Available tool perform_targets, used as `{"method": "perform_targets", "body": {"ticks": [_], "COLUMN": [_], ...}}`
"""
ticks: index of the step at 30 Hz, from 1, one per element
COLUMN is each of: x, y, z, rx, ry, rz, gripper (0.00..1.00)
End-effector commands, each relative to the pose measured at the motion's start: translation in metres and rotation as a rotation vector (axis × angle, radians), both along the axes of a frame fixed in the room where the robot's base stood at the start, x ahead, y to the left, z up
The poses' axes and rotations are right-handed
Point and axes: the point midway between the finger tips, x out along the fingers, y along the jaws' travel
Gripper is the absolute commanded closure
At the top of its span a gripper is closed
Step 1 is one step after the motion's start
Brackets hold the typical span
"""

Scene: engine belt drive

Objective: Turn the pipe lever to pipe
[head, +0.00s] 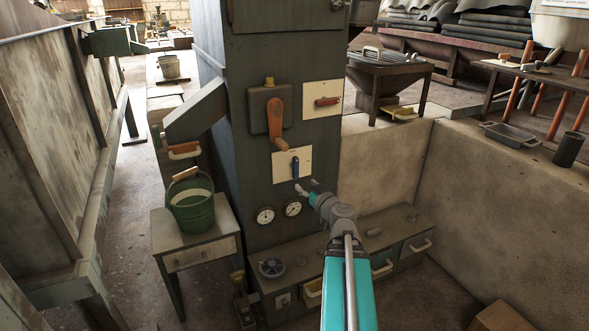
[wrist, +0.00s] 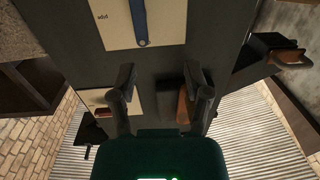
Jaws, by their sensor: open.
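A blue lever (head: 294,163) sits on a cream plate (head: 306,153) on the front of the grey cabinet. In the wrist view the lever (wrist: 139,18) runs from its pivot to the top edge, and its far end is cut off. The plate (wrist: 171,20) carries a small dark label beside the lever, too small to read surely. My gripper (head: 308,187) is just below the plate in the head view. In the wrist view my gripper (wrist: 158,82) has its fingers wide apart with nothing between them, and the lever lies beyond the fingertips. I see no contact.
A red lever (head: 327,101) on another plate and an orange crank with a wooden handle (head: 278,125) are above on the cabinet. Two gauges (head: 279,213) are below. A green bucket (head: 191,203) stands on a small table at left. A low drawer bench (head: 335,242) runs along the base.

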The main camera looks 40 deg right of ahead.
Motion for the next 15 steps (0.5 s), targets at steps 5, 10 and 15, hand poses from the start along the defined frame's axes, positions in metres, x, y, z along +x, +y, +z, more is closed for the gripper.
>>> {"method": "perform_targets", "body": {"ticks": [5,10,15], "x": [-0.011,-0.012,-0.011], "y": [-0.019,-0.021,-0.021], "z": [0.003,0.004,0.003], "rx": [-0.015,-0.016,-0.016], "ry": [-0.026,-0.029,-0.028], "rz": [-0.056,-0.062,-0.060], "gripper": [0.37,0.37,0.37]}}
